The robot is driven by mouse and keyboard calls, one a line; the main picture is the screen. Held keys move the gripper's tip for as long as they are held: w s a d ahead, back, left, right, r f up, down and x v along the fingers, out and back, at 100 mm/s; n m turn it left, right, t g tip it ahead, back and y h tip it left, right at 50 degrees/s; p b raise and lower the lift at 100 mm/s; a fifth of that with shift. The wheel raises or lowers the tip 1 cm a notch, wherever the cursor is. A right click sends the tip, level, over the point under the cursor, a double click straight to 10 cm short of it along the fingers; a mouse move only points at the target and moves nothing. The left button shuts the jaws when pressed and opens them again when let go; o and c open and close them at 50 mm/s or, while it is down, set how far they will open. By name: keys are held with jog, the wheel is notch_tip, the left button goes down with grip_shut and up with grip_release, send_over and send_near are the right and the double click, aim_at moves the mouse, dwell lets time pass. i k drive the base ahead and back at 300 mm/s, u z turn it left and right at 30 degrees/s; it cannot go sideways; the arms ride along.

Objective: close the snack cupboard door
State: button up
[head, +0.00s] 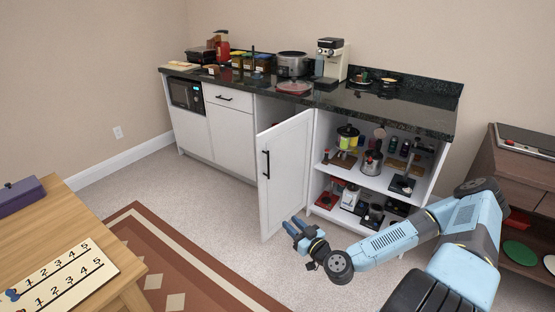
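The white snack cupboard door (287,172) stands ajar in the head view. Its right edge meets the cabinet front beside the open shelves, and its left edge stands out into the room. A black bar handle (266,165) is near that left edge, on the face I see. A dark strip of opening (275,108) shows above the door; the rest of the inside is hidden.
Open shelves (352,176) right of the door hold jars and small items. The dark counter (390,108) carries appliances. A wooden table (75,228) stands front left, and a brown cabinet (520,190) at right. Carpet and a patterned rug (170,255) lie clear before the door.

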aim_at(283, 150)
jog(key=i, duration=1)
jog(key=z, duration=0.05)
